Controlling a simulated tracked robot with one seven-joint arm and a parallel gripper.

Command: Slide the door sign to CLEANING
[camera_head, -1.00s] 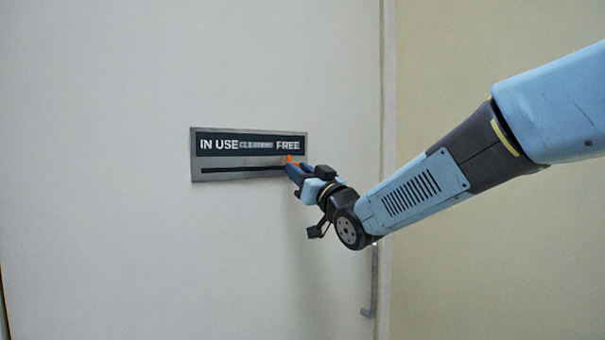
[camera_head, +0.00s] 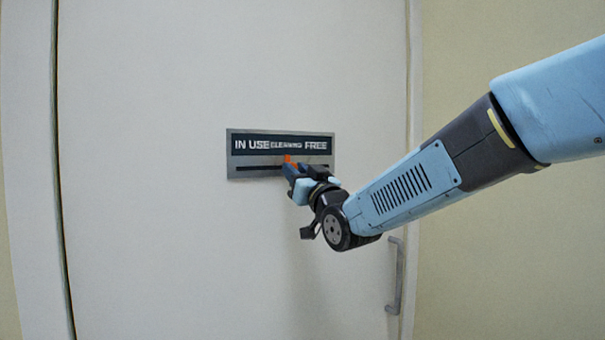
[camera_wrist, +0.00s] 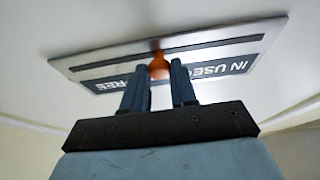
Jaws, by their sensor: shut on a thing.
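The door sign (camera_head: 231,160) is a grey plate on the white door, with IN USE, CLEANING and FREE in a row on a dark strip and a slot below. The orange slider knob (camera_head: 287,158) is at the slot, under the word CLEANING. My gripper (camera_head: 291,167) is shut on this knob, coming from the lower right, and covers part of the slot. In the wrist view the sign (camera_wrist: 90,66) appears upside down, with the orange knob (camera_wrist: 158,66) between my two fingertips (camera_wrist: 158,78). CLEANING is hidden there.
The white door (camera_head: 150,230) fills the middle. A grey door handle (camera_head: 396,275) is at the lower right, below my arm. A beige wall (camera_head: 510,250) lies right of the door, and the door frame (camera_head: 30,180) is at the left.

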